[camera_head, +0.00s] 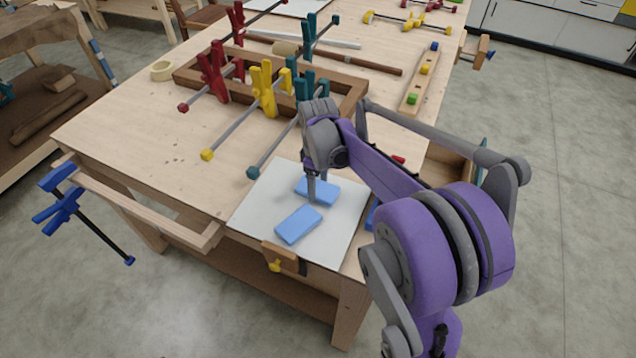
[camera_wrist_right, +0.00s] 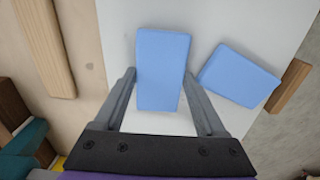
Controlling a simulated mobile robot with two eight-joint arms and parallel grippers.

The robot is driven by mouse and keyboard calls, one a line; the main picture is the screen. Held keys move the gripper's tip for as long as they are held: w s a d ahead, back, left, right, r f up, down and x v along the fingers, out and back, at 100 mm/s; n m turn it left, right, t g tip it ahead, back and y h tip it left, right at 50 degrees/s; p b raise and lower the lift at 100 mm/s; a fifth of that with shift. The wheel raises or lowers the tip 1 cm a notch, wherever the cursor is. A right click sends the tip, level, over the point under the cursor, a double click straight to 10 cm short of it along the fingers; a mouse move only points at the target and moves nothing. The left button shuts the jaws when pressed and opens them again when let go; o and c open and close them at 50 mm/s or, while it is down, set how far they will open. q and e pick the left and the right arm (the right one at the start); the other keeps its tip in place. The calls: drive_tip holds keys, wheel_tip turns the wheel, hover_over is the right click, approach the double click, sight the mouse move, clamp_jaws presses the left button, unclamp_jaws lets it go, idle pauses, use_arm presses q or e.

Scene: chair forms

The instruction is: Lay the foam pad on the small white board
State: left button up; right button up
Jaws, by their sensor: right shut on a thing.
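The small white board (camera_head: 262,196) lies at the near corner of the wooden workbench. My right gripper (camera_head: 317,198) points down over it, shut on a blue foam pad (camera_head: 329,191). In the right wrist view this pad (camera_wrist_right: 163,62) lies flat between the two fingers, over the white board (camera_wrist_right: 118,25). I cannot tell whether it touches the board. A second blue foam pad (camera_head: 298,224) lies flat and apart from it on the board, nearer the front edge; it also shows in the right wrist view (camera_wrist_right: 238,76). My left gripper is not in view.
Another blue piece (camera_head: 371,216) shows beside the board, mostly hidden by my right arm. A wooden tray (camera_head: 346,101) with coloured clamps stands behind. A wooden clamp block (camera_head: 280,256) sits at the bench's front edge.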

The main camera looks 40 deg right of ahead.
sight(318, 188)
drive_tip(key=shift+f, duration=0.1)
drive_tip(key=o, duration=1.2)
drive_tip(key=shift+o, duration=0.2)
wheel_tip(318, 188, up, 11)
drive_tip(key=shift+p, duration=0.3)
drive_tip(key=shift+f, duration=0.1)
